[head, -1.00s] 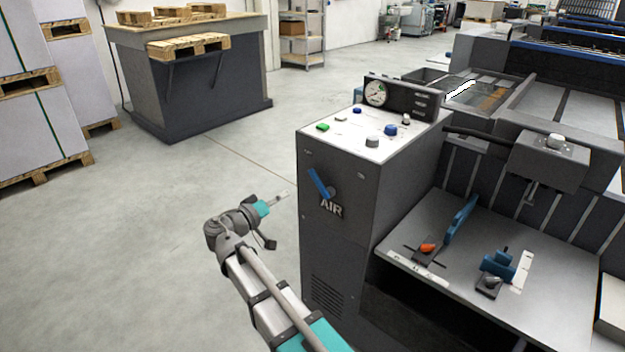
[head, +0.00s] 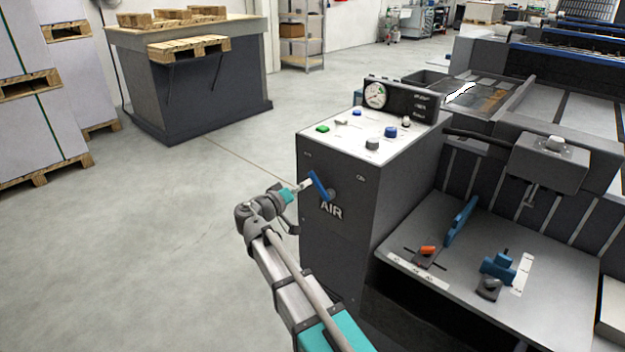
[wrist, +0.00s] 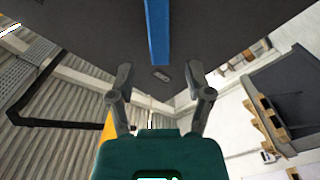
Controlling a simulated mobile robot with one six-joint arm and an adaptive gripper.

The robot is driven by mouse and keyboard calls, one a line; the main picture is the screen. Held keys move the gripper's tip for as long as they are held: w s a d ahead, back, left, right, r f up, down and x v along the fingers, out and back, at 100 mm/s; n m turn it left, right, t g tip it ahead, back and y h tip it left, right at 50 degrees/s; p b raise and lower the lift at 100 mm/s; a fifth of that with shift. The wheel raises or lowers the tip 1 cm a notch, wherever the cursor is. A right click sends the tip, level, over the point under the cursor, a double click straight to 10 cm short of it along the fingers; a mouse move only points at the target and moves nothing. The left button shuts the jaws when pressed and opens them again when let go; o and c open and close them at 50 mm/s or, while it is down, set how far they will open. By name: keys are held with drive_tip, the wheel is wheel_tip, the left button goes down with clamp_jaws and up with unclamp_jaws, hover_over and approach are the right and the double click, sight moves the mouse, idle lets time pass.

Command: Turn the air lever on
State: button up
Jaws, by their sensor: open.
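The blue air lever (head: 318,186) is on the front face of the dark grey cabinet (head: 330,245), just above the white AIR label (head: 331,210). It slants from upper left down to its pivot at lower right. My gripper (head: 307,184) is at the lever's left side, close to its upper part; I cannot tell whether it touches. In the wrist view the lever shows as a blue bar (wrist: 157,30) at the top, ahead of and between the fingertips. My gripper (wrist: 159,68) is open there, with nothing between its fingers.
The cabinet top carries a gauge (head: 376,95) and several buttons and knobs. To the right is a metal table (head: 465,255) with blue clamps. The floor (head: 150,240) left of my arm is clear. A dark counter with pallets (head: 190,90) stands farther back.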

sight(313, 179)
drive_tip(key=shift+x, duration=2.65)
clamp_jaws()
drive_tip(key=shift+a, duration=0.1)
